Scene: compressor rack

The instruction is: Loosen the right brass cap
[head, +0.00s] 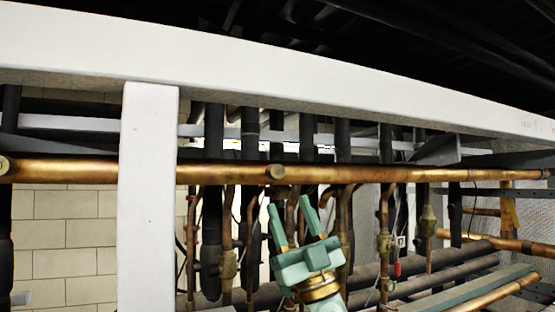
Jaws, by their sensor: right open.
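A long copper pipe (400,174) runs across the view below the white beam. A round brass cap (277,172) sits on its front near the middle, and another brass cap (4,165) sits at the far left edge. The middle one is the right of these two. My right gripper (289,208) is green, points upward and is open and empty. Its fingertips are below the middle cap in the picture and look apart from it. The depth between them is hard to tell. My left gripper is not in view.
A thick white beam (270,75) crosses above the pipe, and a white post (148,200) stands left of the gripper. Several dark insulated pipes and thin copper lines with brass valves (428,220) stand behind. A tiled wall (65,235) is at the left.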

